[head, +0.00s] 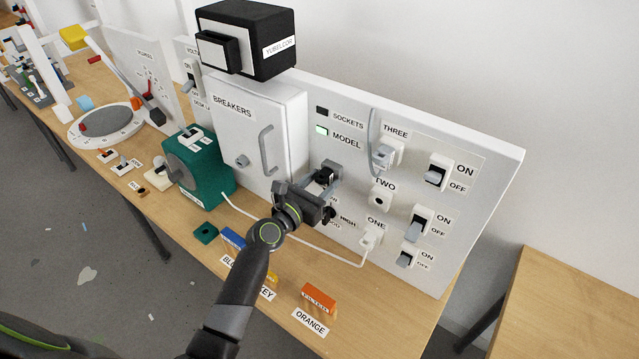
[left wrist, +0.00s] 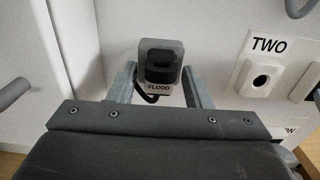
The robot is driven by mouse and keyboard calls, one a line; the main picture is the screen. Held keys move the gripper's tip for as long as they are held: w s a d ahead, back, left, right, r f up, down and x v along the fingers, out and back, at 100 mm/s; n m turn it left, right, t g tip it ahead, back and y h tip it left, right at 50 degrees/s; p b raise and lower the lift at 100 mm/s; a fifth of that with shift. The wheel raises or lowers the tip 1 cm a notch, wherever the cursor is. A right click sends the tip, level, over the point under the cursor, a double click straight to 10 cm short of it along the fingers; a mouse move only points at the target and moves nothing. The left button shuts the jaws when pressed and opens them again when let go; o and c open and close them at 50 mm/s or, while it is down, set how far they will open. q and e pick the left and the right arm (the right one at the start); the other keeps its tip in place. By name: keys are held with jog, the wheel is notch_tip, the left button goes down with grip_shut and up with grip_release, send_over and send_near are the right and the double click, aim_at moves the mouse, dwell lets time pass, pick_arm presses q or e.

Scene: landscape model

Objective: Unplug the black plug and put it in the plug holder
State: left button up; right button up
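The black plug (left wrist: 158,66) sits in a grey socket block labelled FLOOD (left wrist: 158,88) on the white panel. In the head view the plug (head: 324,175) shows partly behind my fingers. My left gripper (head: 329,175) points at the panel. In the left wrist view its two fingers (left wrist: 158,76) are apart, one on each side of the FLOOD block, with gaps beside the plug. A dark cord hangs below the plug. I cannot pick out the plug holder with certainty. My right gripper is not in view.
Sockets TWO (head: 380,198), ONE (head: 371,236) and THREE (head: 386,155), with switches, lie to the right. A breaker cabinet (head: 257,130) with a handle stands left of the gripper. A white cable (head: 300,247) crosses the bench below. An orange block (head: 319,298) lies in front.

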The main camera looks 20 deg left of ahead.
pick_arm(q)
jog(key=shift+o, duration=0.5)
jog(key=shift+s+a, duration=0.15)
jog(key=shift+s, duration=0.1)
jog(key=b+v, duration=0.2)
jog(key=v, duration=1.5)
